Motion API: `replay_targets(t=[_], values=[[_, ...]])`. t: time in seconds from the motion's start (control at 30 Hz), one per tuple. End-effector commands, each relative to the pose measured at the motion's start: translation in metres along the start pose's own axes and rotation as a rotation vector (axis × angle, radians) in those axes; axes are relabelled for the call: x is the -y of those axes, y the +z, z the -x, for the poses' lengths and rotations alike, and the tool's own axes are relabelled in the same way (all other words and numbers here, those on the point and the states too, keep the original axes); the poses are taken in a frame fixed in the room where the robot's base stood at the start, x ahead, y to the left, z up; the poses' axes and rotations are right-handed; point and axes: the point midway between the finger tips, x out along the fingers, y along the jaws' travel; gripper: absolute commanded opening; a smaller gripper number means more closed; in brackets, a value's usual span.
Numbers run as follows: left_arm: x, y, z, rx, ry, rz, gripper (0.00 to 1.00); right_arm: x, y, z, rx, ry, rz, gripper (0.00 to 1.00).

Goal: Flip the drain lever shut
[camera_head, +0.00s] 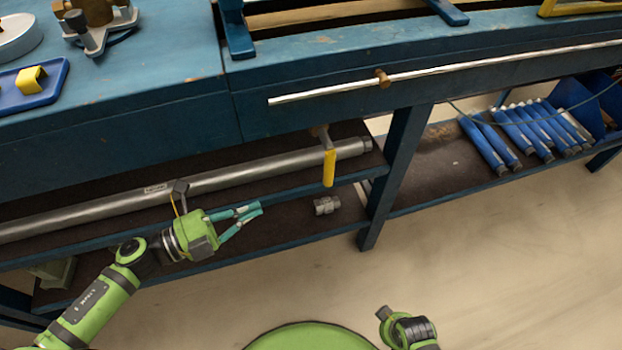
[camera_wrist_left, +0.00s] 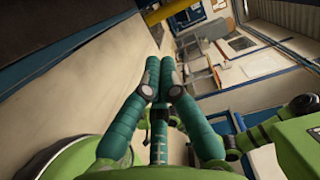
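The drain lever has a yellow handle (camera_head: 329,168) that hangs straight down from a small brass-coloured valve (camera_head: 320,132) below the blue bench edge. It is in front of the right end of a long grey pipe (camera_head: 235,177). My left gripper (camera_head: 259,208) is to the left of and below the handle, apart from it, with its teal fingers pointing right. The lever does not show in the left wrist view. Only part of my right arm shows, and its gripper is not visible.
A thin metal rod (camera_head: 450,72) runs along the bench front above the lever. A blue bench leg (camera_head: 385,190) stands to the right. A small metal fitting (camera_head: 326,205) lies on the shelf below the lever. Several blue tubes (camera_head: 520,132) lie on the right shelf. Open floor is in front.

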Motion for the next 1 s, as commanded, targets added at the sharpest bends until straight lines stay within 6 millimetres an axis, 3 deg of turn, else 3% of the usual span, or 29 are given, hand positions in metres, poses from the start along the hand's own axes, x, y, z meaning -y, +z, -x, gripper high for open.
replay_targets(t=[0.17, 0.6, 0.8, 1.0], values=[[0.002, 0.000, -0.025, -0.001, -0.006, -0.003, 0.00, 0.000, 0.001, -0.001, 0.001, 0.000, 0.000, 0.00], [0.002, 0.000, -0.114, 0.000, -0.004, 0.000, 0.00, -0.001, 0.000, -0.004, -0.011, 0.002, 0.001, 0.00], [0.001, 0.001, -0.133, 0.001, -0.002, 0.000, 0.00, -0.001, 0.002, -0.006, -0.004, 0.002, 0.001, 0.00], [0.000, 0.000, -0.137, 0.001, 0.000, 0.000, 0.00, -0.001, 0.002, -0.005, -0.004, 0.002, 0.002, 0.00]])
